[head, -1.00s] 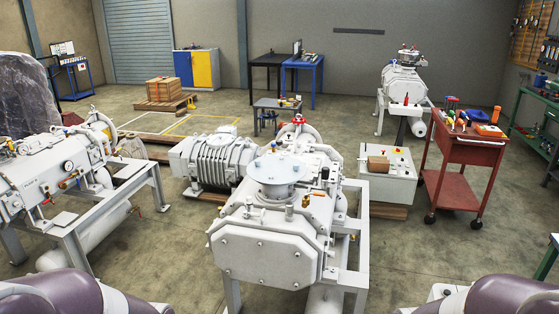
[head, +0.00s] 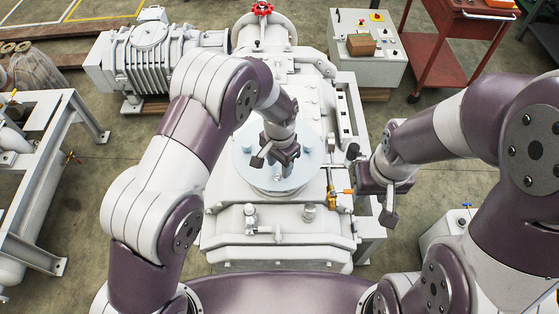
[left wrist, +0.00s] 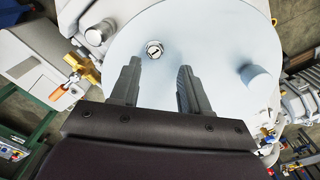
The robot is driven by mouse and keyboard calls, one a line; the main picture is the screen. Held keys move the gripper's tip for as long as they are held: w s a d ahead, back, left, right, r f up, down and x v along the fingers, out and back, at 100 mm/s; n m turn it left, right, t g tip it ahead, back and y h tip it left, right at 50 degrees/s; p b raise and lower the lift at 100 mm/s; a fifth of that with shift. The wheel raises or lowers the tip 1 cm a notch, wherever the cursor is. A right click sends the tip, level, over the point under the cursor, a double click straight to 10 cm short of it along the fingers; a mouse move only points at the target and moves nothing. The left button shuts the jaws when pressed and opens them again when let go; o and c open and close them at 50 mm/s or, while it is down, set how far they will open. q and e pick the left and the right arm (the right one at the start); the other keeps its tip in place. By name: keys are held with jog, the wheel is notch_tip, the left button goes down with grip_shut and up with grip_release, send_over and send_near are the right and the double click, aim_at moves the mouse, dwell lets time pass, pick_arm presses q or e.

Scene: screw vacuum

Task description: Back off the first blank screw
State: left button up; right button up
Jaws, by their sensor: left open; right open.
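The round pale-blue blank plate (head: 245,165) lies on top of the white vacuum pump (head: 260,223). It fills much of the left wrist view (left wrist: 210,35), where a silvery screw head (left wrist: 154,49) sits just beyond and between the fingertips. A pale-blue cylindrical stud (left wrist: 260,80) stands to the right, outside the fingers. My left gripper (head: 268,158) is over the plate and partly hides it; its fingers (left wrist: 158,68) are open and empty. Whether they touch the plate is unclear. My right gripper (head: 380,200) is open and empty, right of the pump.
A brass valve with an orange handle (head: 341,191) sticks out on the pump's right side. A red hand valve (head: 262,8) is behind. A ribbed blower (head: 150,60), a control box (head: 355,45) and a red cart (head: 445,45) stand farther back.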

aim_at(277, 181)
pick_arm(q)
jog(key=s, duration=0.2)
jog(key=shift+s+a+f, duration=0.25)
jog(key=shift+s+a, duration=0.1)
jog(key=shift+a, duration=0.05)
jog(key=shift+s+d, duration=0.1)
jog(key=shift+w+d+f, duration=0.1)
jog(key=shift+w, duration=0.2)
jog(key=shift+c, duration=0.4)
jog(key=shift+w+f, duration=0.15)
jog(key=shift+w, duration=0.25)
grip_shut()
jog(key=shift+s, duration=0.2)
pick_arm(e)
jog(key=shift+s+a+r, duration=0.1)
jog(key=shift+s+r, duration=0.15)
jog(key=shift+s, duration=0.25)
jog(key=shift+s+a+r, duration=0.1)
jog(key=shift+s+r, duration=0.1)
jog(key=shift+s, duration=0.3)
